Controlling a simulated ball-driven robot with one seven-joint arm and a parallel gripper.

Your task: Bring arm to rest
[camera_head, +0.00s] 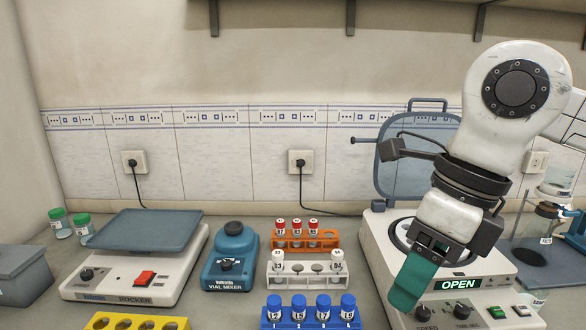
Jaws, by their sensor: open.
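My gripper (415,280) hangs at the lower right, in front of the open centrifuge (375,238). It points down and to the left, with a teal finger showing at its end. The jaws are open, and I see nothing held. The far finger is not clearly visible. The gripper and wrist cover part of the centrifuge bowl and front, so I cannot see all of the rotor.
The raised centrifuge lid (386,175) stands close behind my wrist. Left of the gripper are orange (295,245), white (297,282) and blue (268,318) racks with capped tubes, a vial mixer (230,262) and a rocker (135,275). Glassware (535,235) stands at right.

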